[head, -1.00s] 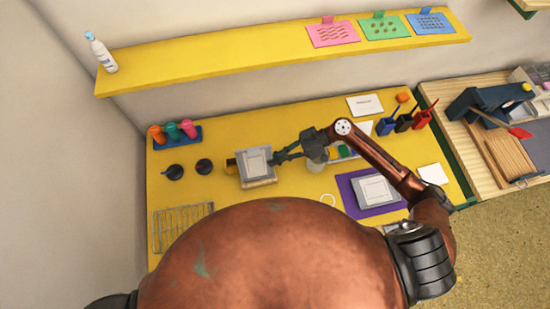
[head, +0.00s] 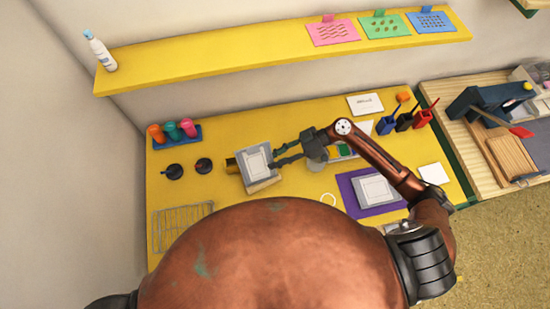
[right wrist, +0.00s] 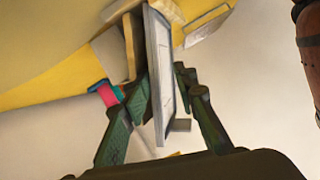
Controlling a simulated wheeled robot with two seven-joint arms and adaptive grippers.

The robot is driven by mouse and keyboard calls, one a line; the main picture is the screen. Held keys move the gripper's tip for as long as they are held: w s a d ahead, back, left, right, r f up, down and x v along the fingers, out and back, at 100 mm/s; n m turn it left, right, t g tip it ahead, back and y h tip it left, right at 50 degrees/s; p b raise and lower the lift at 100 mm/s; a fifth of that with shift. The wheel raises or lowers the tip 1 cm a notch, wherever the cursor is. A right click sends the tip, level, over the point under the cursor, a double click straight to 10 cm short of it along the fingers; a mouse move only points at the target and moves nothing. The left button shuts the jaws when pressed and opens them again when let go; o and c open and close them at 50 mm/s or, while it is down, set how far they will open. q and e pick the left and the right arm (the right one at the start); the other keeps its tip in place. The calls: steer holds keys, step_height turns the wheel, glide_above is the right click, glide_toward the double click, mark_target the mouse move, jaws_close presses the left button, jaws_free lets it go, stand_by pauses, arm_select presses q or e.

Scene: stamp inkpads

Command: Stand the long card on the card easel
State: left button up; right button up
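A grey card (head: 256,167) with a pale framed panel stands at a tilt on the wooden card easel (head: 264,186) at the middle of the yellow table. In the right wrist view the card (right wrist: 158,75) is seen nearly edge-on, against the wooden easel (right wrist: 131,45). My right gripper (head: 275,158) is at the card's right edge with its fingers spread. In the right wrist view its fingers (right wrist: 164,82) are on either side of the card, with a gap on the right side. The easel is mostly hidden by the card. My left gripper is not in view.
A purple mat (head: 349,198) with another grey-framed piece (head: 376,189) lies to the right. Dark round-handled stamps (head: 174,171), a wire rack (head: 180,222) and a blue tray of coloured stamps (head: 173,134) are to the left. Blue, black and red holders (head: 404,122) stand at the back right.

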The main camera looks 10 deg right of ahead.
steer(key=v, duration=1.2)
stand_by(0.5)
